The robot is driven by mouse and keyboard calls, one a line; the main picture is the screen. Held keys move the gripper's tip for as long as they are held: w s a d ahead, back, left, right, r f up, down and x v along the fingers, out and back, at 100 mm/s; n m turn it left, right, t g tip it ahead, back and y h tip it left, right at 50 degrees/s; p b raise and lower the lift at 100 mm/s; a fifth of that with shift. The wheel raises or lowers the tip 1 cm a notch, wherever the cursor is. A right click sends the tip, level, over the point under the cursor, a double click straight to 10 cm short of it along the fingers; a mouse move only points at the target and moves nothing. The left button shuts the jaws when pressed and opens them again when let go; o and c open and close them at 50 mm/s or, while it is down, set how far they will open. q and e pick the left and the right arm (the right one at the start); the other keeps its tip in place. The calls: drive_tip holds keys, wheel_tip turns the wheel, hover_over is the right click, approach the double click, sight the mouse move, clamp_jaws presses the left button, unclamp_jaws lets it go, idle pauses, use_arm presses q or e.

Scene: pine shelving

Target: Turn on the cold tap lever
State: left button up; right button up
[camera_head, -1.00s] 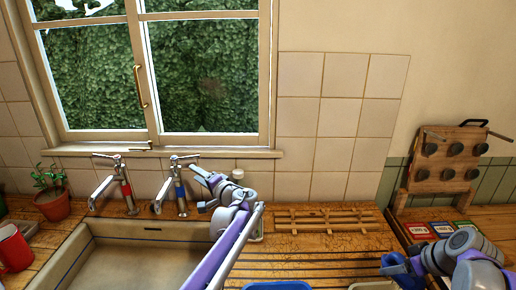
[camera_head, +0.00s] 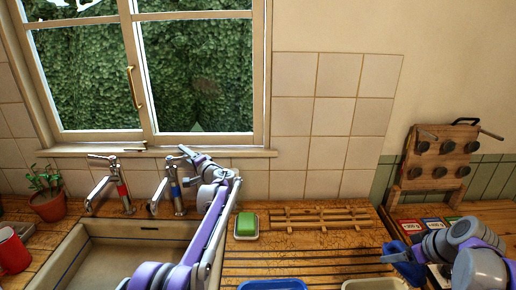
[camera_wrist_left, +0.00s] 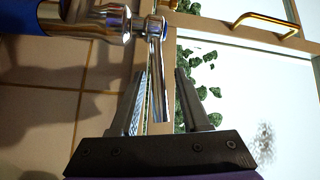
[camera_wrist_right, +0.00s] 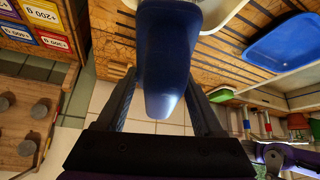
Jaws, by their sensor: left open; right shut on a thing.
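The cold tap (camera_head: 177,197), chrome with a blue band, stands at the sink's back edge. Its chrome lever (camera_wrist_left: 157,85) lies between the two fingers of my left gripper (camera_wrist_left: 161,72) in the left wrist view. That gripper is open around the lever; I cannot tell whether either finger touches it. In the head view my left gripper (camera_head: 188,157) is at the top of the tap and partly hides the lever. My right gripper (camera_wrist_right: 160,80) is shut on a blue object (camera_wrist_right: 167,45), far right in the head view (camera_head: 403,270).
The red-banded hot tap (camera_head: 121,190) stands left of the cold tap, with a potted plant (camera_head: 49,200) beyond it. The window (camera_head: 145,80) is close behind. A green sponge or soap (camera_head: 246,224) sits in a dish right of the sink (camera_head: 110,250).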

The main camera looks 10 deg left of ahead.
use_arm(q)
drive_tip(key=shift+w+a, duration=0.1)
drive_tip(key=shift+a, duration=0.1)
clamp_jaws()
idle(1.4)
